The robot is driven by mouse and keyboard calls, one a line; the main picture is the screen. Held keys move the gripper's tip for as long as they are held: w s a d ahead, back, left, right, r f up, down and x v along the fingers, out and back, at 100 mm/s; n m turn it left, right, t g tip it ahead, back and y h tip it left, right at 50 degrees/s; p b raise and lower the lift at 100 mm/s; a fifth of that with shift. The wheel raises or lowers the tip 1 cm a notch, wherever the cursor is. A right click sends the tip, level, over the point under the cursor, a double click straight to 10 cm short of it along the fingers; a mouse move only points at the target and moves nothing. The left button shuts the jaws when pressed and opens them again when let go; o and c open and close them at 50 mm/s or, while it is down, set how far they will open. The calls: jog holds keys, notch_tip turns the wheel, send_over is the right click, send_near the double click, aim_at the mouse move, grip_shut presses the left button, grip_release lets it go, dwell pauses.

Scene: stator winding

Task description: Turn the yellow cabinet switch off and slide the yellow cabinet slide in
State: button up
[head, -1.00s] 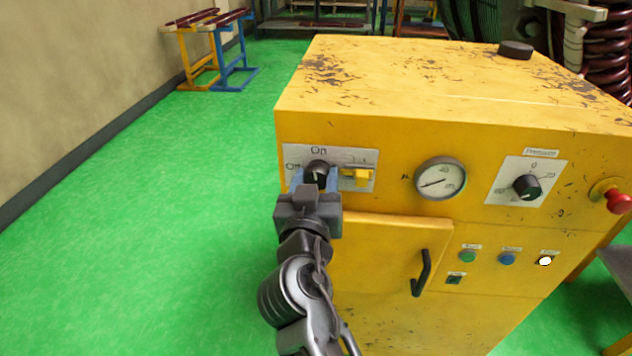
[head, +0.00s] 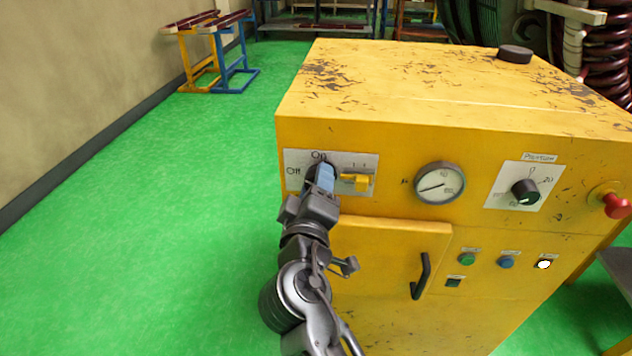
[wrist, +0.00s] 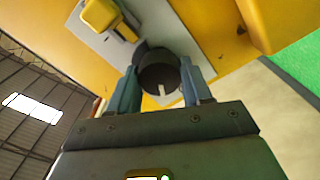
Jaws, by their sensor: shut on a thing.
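The yellow cabinet (head: 400,225) stands in front of me. Its black rotary switch (wrist: 158,72) sits on a pale plate marked On and Off, at the upper left of the front. My gripper (head: 321,177) is shut on this switch, with one blue-grey finger on each side of it in the wrist view (wrist: 160,85). A white pointer mark shows on the knob there. In the head view the gripper hides most of the knob. The yellow slide (head: 358,182) is on the same plate, just right of the gripper; it also shows in the wrist view (wrist: 102,15).
A round gauge (head: 440,183), a pressure knob (head: 525,191) and a red button (head: 616,205) are further right. A door with a black handle (head: 421,276) and small buttons (head: 507,262) are below. Green floor (head: 150,250) is clear on the left.

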jog(key=n+p, duration=0.2)
jog(key=n, duration=0.3)
jog(key=shift+a+n, duration=0.1)
jog(key=shift+n, duration=0.3)
dwell(0.4)
jog(key=o, duration=1.1)
jog(key=shift+c, duration=0.2)
jog(key=s, duration=0.7)
jog(key=shift+s+b, duration=0.4)
jog(key=shift+a, duration=0.1)
